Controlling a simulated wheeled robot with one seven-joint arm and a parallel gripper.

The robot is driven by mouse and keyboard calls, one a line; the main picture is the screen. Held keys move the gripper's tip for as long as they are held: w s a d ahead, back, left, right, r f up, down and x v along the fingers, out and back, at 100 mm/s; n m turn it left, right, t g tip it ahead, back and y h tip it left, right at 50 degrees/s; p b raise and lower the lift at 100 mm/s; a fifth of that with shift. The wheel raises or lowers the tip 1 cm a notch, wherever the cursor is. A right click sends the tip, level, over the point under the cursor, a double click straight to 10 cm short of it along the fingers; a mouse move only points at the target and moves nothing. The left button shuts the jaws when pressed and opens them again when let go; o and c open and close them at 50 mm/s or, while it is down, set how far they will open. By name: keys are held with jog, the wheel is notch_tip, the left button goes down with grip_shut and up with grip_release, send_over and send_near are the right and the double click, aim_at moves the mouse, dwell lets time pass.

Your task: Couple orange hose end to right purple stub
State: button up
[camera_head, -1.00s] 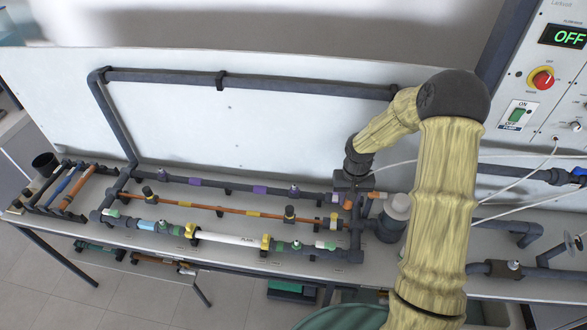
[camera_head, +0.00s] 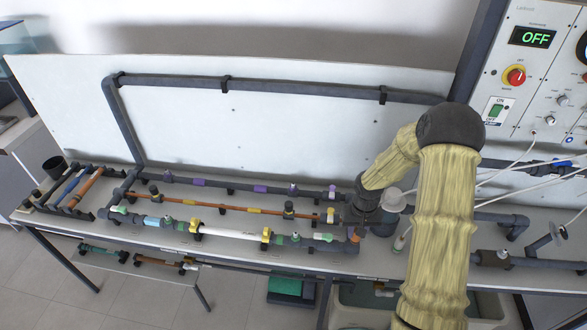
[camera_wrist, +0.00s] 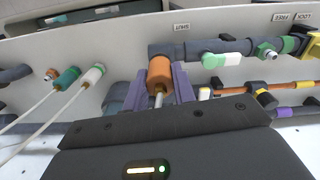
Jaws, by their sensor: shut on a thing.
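My gripper (camera_wrist: 160,88) has purple fingers and is shut on the orange hose end (camera_wrist: 160,73). A pale hose (camera_wrist: 159,100) runs back from it between the fingers. In the head view my gripper (camera_head: 356,222) is over the right end of the pipe rows, with orange showing at its tip (camera_head: 355,236). The rear pipe has purple bands; its right stub (camera_head: 293,188) stands to the left of my gripper, clear of it. In the wrist view the orange hose end overlaps a grey pipe; I cannot tell whether they touch.
Orange-banded and front pipes (camera_head: 230,232) with valves lie before the purple one. Other hose ends, green (camera_wrist: 67,78) and white (camera_wrist: 94,75), stand left in the wrist view. A backboard (camera_head: 240,130) rises behind. A rack with tubes (camera_head: 80,190) is at far left.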

jog(key=s+d+f, duration=0.1)
jog(key=f, duration=0.1)
jog(key=s+d+f+b, duration=0.1)
jog(key=f, duration=0.2)
jog(key=s+d+f, duration=0.1)
jog(key=f, duration=0.1)
jog(key=shift+s+d+f, duration=0.15)
jog(key=shift+s+d, duration=0.15)
jog(key=shift+d, duration=0.05)
jog(key=shift+d, duration=0.1)
